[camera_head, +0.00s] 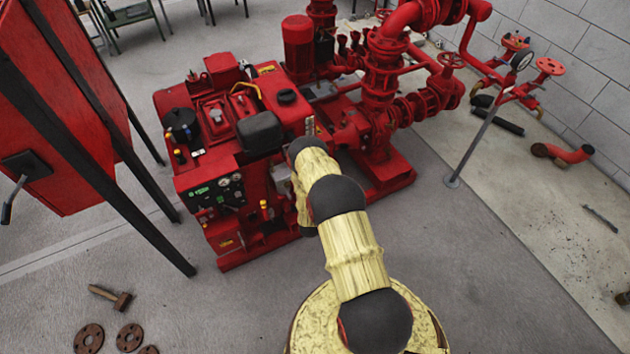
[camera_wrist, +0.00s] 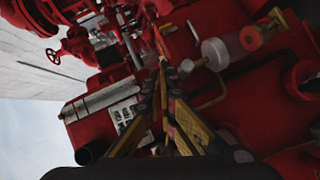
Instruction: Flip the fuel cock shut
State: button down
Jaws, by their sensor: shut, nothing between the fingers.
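The red engine pumpset (camera_head: 225,150) stands in the middle left of the head view. My arm reaches over its right side and hides my gripper there. In the wrist view, my gripper (camera_wrist: 163,76) is shut and empty, its yellow and black fingers meeting close to the red machinery. Just right of the fingertips are a clear cylindrical bowl (camera_wrist: 215,53), an orange-red ring (camera_wrist: 250,39) and a bent brass pipe (camera_wrist: 213,92). I cannot single out the fuel cock's lever for sure, nor tell its position. Whether the fingertips touch anything is unclear.
Red pump pipework (camera_head: 385,80) stands right of the engine. A red cabinet (camera_head: 65,110) on black legs stands at left. A hammer (camera_head: 112,297) and several round flanges (camera_head: 89,338) lie on the floor.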

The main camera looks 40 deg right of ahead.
jog(key=shift+s+d+r+m+y, duration=0.1)
jog(key=shift+d+r+m+y, duration=0.05)
jog(key=shift+d+m+y, duration=0.3)
jog(key=d+m+y+b, duration=0.1)
jog(key=m+y, duration=0.1)
jog(key=s+d+f+m+y+b, duration=0.1)
jog(key=d+m+y, duration=0.1)
jog(key=d+f+m+y+b, duration=0.1)
jog(key=d+m+y, duration=0.1)
jog(key=y, duration=0.1)
jog(key=shift+s+d, duration=0.2)
dwell(1.3)
jog(key=shift+s+d+f+b, duration=0.1)
jog(key=shift+d+f+b, duration=0.6)
jog(key=shift+b, duration=0.75)
jog(key=shift+a+f, duration=0.2)
jog(key=shift+a, duration=0.1)
jog(key=a+v, duration=0.1)
jog(key=v, duration=1)
jog(key=shift+s+a, duration=0.25)
dwell(0.3)
jog(key=shift+d, duration=0.1)
